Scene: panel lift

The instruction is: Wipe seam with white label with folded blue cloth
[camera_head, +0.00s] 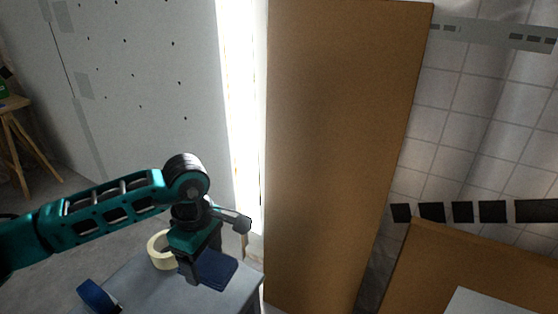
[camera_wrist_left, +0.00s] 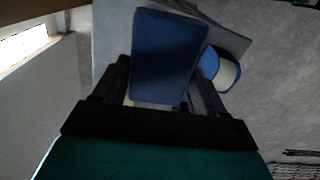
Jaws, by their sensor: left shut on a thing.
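The folded blue cloth (camera_head: 219,270) is a flat dark-blue rectangle at the grey table's far side. My left gripper (camera_head: 202,262) points down over the table and is shut on the cloth. In the left wrist view the cloth (camera_wrist_left: 167,50) stands out between the two dark fingers. I cannot tell whether it touches the tabletop. A thin dark seam line (camera_head: 60,48) with grey patches beside it runs down the pale wall at upper left. No clearly white label can be made out on it. My right gripper is not in view.
A cream tape roll (camera_head: 157,251) stands beside my gripper, and a blue tape roll (camera_head: 97,296) lies near the front of the grey table (camera_head: 150,290). A tall brown panel (camera_head: 340,130) stands right of a bright gap. A wooden stool (camera_head: 15,125) is far left.

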